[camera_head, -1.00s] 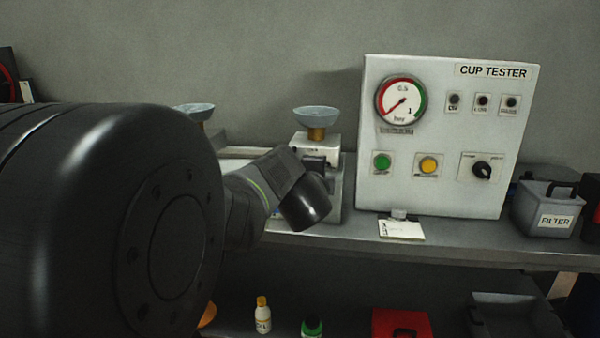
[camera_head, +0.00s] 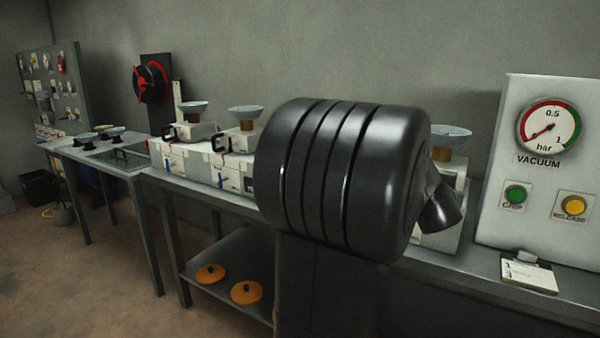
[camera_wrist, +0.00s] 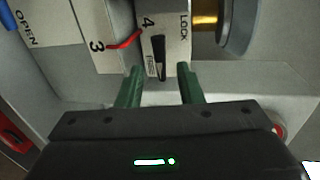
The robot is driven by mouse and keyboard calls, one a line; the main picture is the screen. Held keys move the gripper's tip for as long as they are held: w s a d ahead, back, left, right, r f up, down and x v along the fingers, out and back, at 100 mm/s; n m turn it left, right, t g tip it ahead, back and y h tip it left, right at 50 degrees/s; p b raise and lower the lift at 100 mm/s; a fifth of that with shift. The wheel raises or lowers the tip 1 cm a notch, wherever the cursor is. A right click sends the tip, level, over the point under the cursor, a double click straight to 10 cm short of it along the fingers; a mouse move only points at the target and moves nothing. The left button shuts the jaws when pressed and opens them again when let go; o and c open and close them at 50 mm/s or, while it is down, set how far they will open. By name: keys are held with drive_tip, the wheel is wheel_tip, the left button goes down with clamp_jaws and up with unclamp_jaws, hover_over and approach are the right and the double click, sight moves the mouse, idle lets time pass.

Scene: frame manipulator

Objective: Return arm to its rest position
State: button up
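My arm (camera_head: 345,180) fills the middle of the head view as large dark rounded links, with a smaller link showing at its right. My gripper (camera_wrist: 160,84) shows in the wrist view with its two green fingers apart and nothing held between them. Just beyond the fingertips is a white unit (camera_wrist: 178,50) marked LOCK, with a "4", a red line and a dark slot. I cannot tell whether the fingers touch it. The gripper is hidden behind my arm in the head view.
A vacuum gauge panel (camera_head: 545,185) stands at the right. White units with bowls (camera_head: 246,112) line the bench left of my arm. A lower table (camera_head: 75,150) and a wall panel (camera_head: 58,85) are at far left. Orange discs (camera_head: 246,292) lie on the shelf below. Floor at left is open.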

drive_tip(key=shift+x, duration=2.25)
drive_tip(key=p+v, duration=0.1)
drive_tip(key=v, duration=1.2)
drive_tip(key=x, duration=1.3)
drive_tip(key=shift+w, duration=0.1)
drive_tip(key=shift+a+r+n+g+h+p, duration=0.1)
drive_tip(key=shift+r+n+g+h+p, duration=0.2)
drive_tip(key=shift+n+p, duration=0.55)
drive_tip(key=n+h+p, duration=0.1)
drive_tip(key=n, duration=0.3)
drive_tip(key=shift+p, duration=0.3)
